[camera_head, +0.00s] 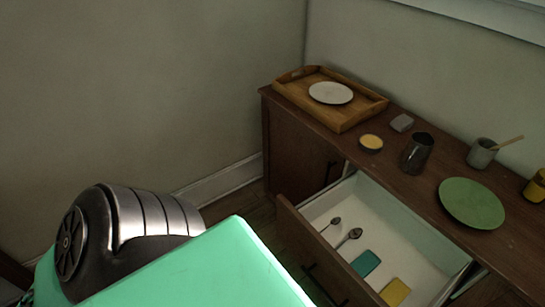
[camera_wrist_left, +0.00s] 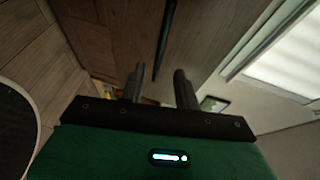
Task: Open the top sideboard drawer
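The top drawer (camera_head: 392,246) of the brown wooden sideboard (camera_head: 300,135) is pulled out, showing its white inside. It holds two spoons, a teal item (camera_head: 365,263) and a yellow item (camera_head: 394,291). A dark bar (camera_wrist_left: 165,40) lies beyond and between the fingertips; contact is not seen. The head view shows my left arm but not its gripper. My right gripper is in neither view.
On the sideboard top are a wooden tray (camera_head: 345,116) with a white plate (camera_head: 331,93), a candle-like bowl (camera_head: 371,143), a dark mug (camera_head: 416,153), a green plate (camera_head: 471,203) and a grey cup (camera_head: 482,153). A wall stands behind.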

